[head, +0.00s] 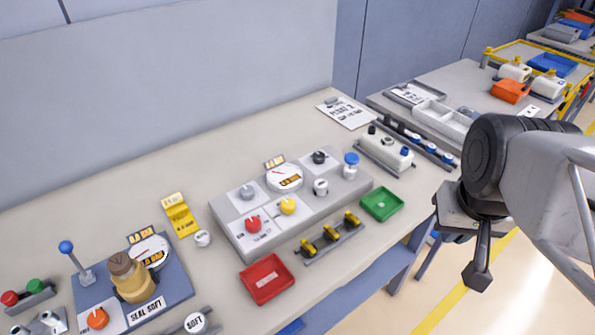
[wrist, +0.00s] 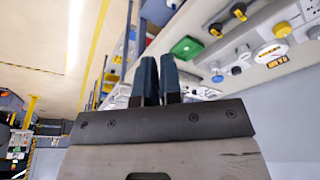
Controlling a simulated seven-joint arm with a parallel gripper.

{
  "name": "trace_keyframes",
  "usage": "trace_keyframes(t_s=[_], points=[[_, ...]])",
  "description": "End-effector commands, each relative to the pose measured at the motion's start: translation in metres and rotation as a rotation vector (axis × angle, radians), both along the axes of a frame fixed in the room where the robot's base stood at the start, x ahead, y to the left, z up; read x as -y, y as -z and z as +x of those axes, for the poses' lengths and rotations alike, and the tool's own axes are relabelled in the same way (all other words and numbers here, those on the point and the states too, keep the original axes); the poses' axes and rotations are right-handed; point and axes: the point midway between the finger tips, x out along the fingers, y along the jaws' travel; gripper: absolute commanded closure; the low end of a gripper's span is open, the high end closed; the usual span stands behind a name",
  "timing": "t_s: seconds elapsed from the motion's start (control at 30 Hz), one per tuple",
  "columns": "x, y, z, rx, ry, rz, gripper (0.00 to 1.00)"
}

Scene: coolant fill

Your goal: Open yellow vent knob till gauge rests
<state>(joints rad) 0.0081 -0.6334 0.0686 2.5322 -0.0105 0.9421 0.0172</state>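The yellow vent knob (head: 288,205) sits on a grey panel block (head: 236,226) on the bench, beside a red knob (head: 253,223). The knob also shows in the wrist view (wrist: 283,29). The round white gauge (head: 284,177) is just behind the knob, with a red needle and a small yellow label. The needle's exact reading is too small to tell. My gripper (head: 477,277) hangs right of the bench's front edge, well apart from the knob. In the wrist view its two dark fingers (wrist: 158,82) are close together with nothing between them.
A green tray (head: 381,204) and a red tray (head: 268,279) lie along the front edge. A rail with yellow clips (head: 331,240) lies between them. A second gauge station with a brown-topped bottle (head: 131,276) stands at left. Air around my gripper is clear.

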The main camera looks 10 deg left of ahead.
Motion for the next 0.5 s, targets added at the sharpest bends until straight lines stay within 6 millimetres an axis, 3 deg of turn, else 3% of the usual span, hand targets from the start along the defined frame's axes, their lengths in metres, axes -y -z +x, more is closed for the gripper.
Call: trace_keyframes(t_s=[0.03,0.37,0.5], points=[[0.0,0.0,0.0,0.0,0.0,0.0,0.86],[-0.015,0.002,0.022,-0.022,0.007,0.013,0.36],[-0.033,0.004,0.043,-0.042,0.016,0.024,0.35]])
